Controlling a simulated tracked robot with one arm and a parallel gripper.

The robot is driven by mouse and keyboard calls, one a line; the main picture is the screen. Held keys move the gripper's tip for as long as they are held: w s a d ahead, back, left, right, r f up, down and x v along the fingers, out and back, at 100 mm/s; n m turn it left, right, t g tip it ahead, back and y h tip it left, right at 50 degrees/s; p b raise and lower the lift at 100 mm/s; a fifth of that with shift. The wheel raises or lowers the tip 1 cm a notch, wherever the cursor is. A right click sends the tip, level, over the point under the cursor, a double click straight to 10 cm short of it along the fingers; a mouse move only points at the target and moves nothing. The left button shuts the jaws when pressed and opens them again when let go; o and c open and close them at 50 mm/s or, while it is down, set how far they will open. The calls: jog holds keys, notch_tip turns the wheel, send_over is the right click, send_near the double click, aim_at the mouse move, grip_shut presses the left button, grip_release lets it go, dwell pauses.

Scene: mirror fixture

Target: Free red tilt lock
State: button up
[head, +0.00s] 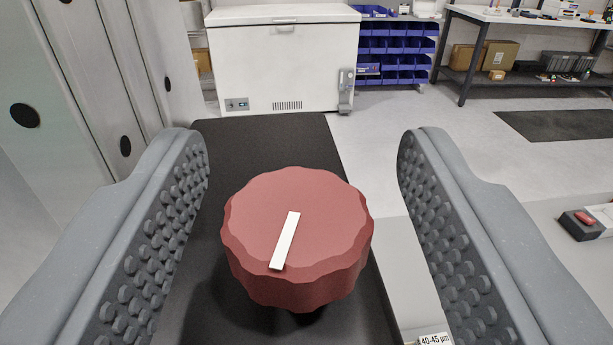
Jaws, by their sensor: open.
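The red tilt lock (255,220) is a round knob with a scalloped edge, in the lower middle of the head view. A white marker strip on its top face slants from lower left to upper right. My gripper (303,150) is open, with one grey studded finger to the left of the knob and one to the right.
A black surface (270,140) lies under and behind the knob. Grey panels (90,80) stand close at the left. A white chest freezer (280,65), blue bins (395,45) and a workbench (530,25) stand farther back. A small red-topped block (582,222) sits at the right.

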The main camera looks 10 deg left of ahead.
jog(key=b+v, duration=0.2)
jog(key=v, duration=0.9)
jog(key=shift+s+b, duration=0.35)
